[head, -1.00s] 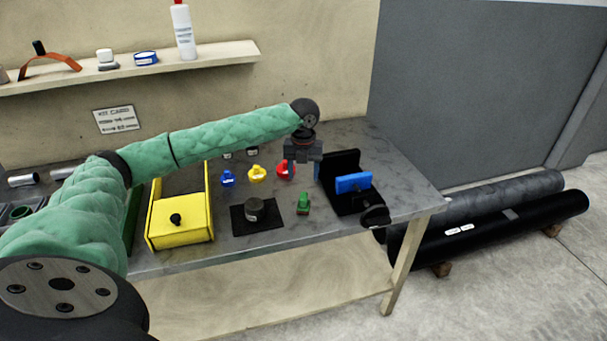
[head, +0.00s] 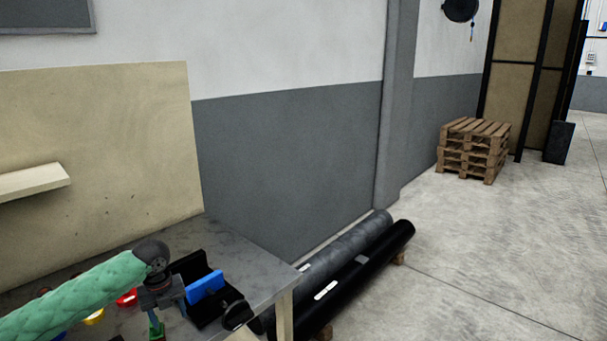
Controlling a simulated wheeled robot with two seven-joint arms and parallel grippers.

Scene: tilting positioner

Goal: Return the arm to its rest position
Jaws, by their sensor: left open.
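My left arm, in a green quilted sleeve (head: 75,297), reaches in from the lower left over the workbench (head: 235,252). My left gripper (head: 162,305) is open and points down above the bench, beside the black positioner fixture (head: 188,268) with its blue block (head: 206,286). Nothing shows between its fingers. A small green piece (head: 157,331) shows just below it in the picture; whether they touch cannot be told. My right gripper is out of view.
A red piece (head: 127,298) and a yellow piece (head: 94,317) lie on the bench by the sleeve. Black rolls (head: 372,262) lie on the floor past the bench's right edge. Stacked pallets (head: 474,148) stand farther back. The floor at right is clear.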

